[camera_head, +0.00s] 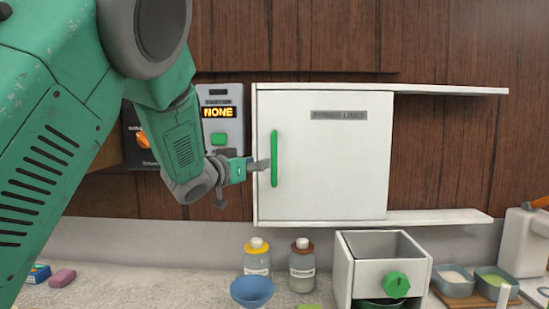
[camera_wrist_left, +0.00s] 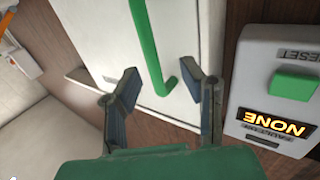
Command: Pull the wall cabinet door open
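The white wall cabinet door (camera_head: 335,165) looks flush with the boards above and below it at its left edge. Its upright green handle (camera_head: 274,158) is near that edge. My left gripper (camera_head: 245,184) is open just left of the handle, with one finger reaching to it; contact cannot be told. In the left wrist view my left gripper (camera_wrist_left: 164,88) has its fingers spread. The handle (camera_wrist_left: 148,45) runs down with its hooked lower end between the fingertips, not clamped. The door (camera_wrist_left: 105,35) is behind it. My right gripper is in neither view.
A wall panel with a "NONE" display (camera_head: 217,112) and green button (camera_head: 218,139) is close left of the cabinet. Below are two bottles (camera_head: 257,258) (camera_head: 302,262), a blue bowl (camera_head: 252,291) and a white box with a green knob (camera_head: 396,285).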

